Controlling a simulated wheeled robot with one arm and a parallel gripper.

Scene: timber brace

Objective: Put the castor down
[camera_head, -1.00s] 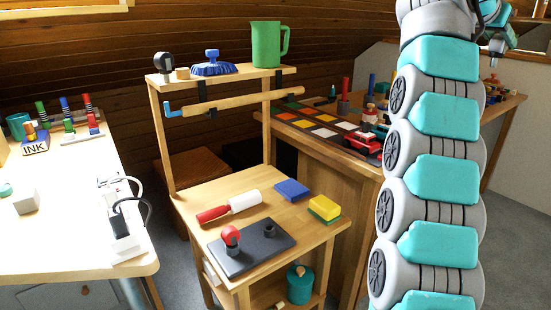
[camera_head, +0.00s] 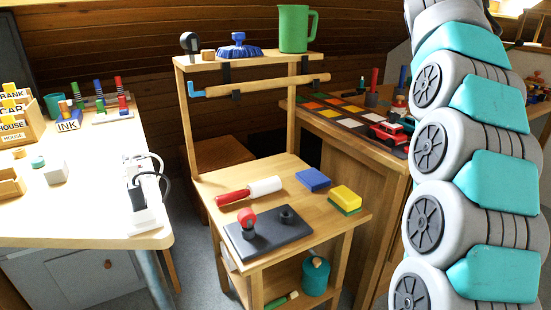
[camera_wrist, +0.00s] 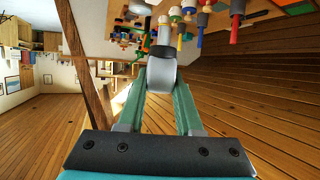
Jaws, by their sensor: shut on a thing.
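My gripper (camera_wrist: 160,92) shows in the wrist view, its two green fingers shut on a pale grey and white rounded thing, which I take to be the castor (camera_wrist: 162,76). It sits between the fingertips, held up clear of any surface as far as I can see. In the head view my arm fills the right side, and neither the gripper nor the castor can be made out there.
A wooden cart (camera_head: 355,213) holds a dark board (camera_head: 270,238) with a red-topped piece, a roller (camera_head: 250,190), a blue block (camera_head: 313,180) and a sponge (camera_head: 345,197). A white table (camera_head: 90,215) stands left. The cart top has small bare patches.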

